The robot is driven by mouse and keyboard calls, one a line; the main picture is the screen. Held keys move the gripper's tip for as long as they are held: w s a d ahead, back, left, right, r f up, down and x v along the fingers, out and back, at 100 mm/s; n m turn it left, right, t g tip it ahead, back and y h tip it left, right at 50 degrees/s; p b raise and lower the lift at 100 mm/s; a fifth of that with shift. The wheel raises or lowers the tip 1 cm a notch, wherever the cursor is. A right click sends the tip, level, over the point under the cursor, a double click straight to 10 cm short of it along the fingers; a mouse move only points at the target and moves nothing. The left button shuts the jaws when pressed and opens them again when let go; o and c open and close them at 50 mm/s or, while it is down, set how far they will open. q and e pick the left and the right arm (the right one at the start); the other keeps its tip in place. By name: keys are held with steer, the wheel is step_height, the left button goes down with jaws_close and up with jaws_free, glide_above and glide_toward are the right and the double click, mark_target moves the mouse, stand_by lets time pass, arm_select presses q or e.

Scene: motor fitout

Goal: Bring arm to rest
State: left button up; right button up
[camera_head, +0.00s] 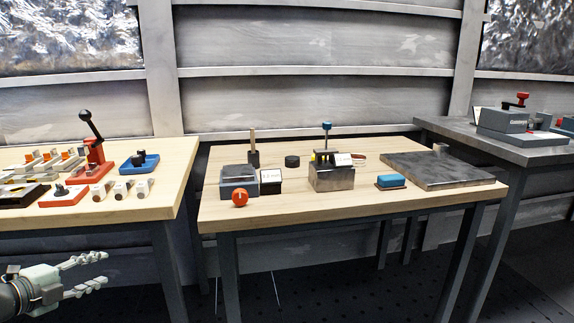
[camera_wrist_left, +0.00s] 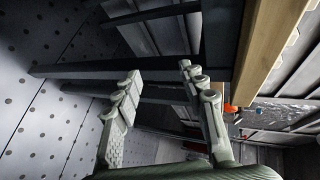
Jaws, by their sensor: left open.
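My left gripper (camera_head: 92,274) is at the lower left of the head view, in front of and below the edge of the left wooden table (camera_head: 140,216). Its two pale fingers are spread apart and hold nothing. In the left wrist view the open fingers (camera_wrist_left: 160,85) show with the dark table legs and the perforated floor behind them. They appear to touch nothing. My right gripper is in neither view.
The middle wooden table (camera_head: 290,213) bears a grey box with a red knob (camera_head: 239,197), a metal block (camera_head: 333,179) and a blue block (camera_head: 391,181). A red lever press (camera_head: 92,168) stands on the left table. A metal bench (camera_head: 450,146) is at right.

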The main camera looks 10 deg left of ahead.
arm_select(q)
steer(key=s+d+f+n+g+y, duration=0.25)
steer(key=s+f+n, duration=0.35)
steer(key=f, duration=0.5)
steer(key=s+d+f+n+g+y, duration=0.15)
steer(key=s+f+n+y, duration=0.35)
steer(key=f, duration=0.5)
steer(key=s+d+f+n+g+h, duration=0.1)
steer(key=s+d+f+n+g, duration=0.2)
steer(key=s+d+f, duration=0.2)
steer(key=s+d+f+n+g+h, duration=0.2)
steer(key=s+d+f, duration=0.4)
steer(key=s+d, duration=0.4)
steer(key=d+n+g, duration=0.1)
steer(key=d+n, duration=0.1)
steer(key=d, duration=0.1)
steer(key=shift+d+f, duration=0.15)
steer(key=shift+d, duration=0.25)
steer(key=shift+h, duration=0.25)
